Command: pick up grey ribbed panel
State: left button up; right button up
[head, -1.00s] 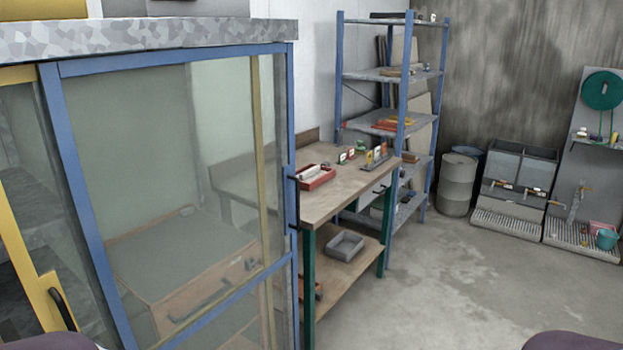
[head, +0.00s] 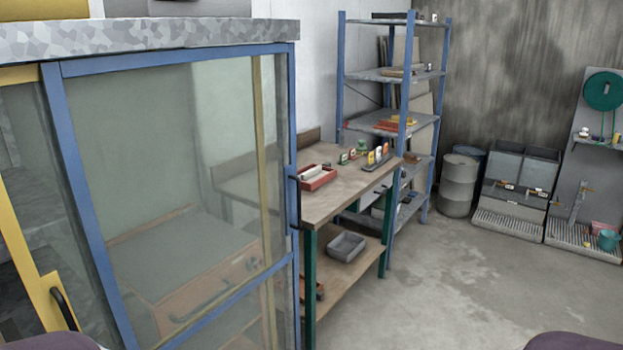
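I cannot make out a grey ribbed panel for certain. Some flat boards (head: 421,112) lean upright behind the blue shelf rack; they look beige and I see no ribs on them. Grey slatted grates (head: 508,223) lie at the foot of the wash units on the right. Neither of my grippers is in view. Only dark rounded parts, probably of my arms, show at the bottom left and bottom right edges.
A glass-walled cabinet with a blue frame (head: 293,130) fills the left. Beyond it stands a wooden workbench (head: 330,204) with a red tray (head: 316,179) on it and a grey bin (head: 346,246) below. A grey drum (head: 457,185) stands at the back. The concrete floor (head: 450,285) is clear.

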aim_at(313, 174)
jog(key=i+l+z, duration=0.4)
jog(key=i, duration=0.5)
jog(key=i+z, duration=0.35)
jog(key=i, duration=0.6)
jog(key=i+u, duration=0.3)
jog(key=i, duration=0.15)
jog(key=i+l+u, duration=0.3)
jog(key=i, duration=0.15)
jog(key=i+l+u, duration=0.3)
jog(key=i+j, duration=0.05)
jog(key=i, duration=0.1)
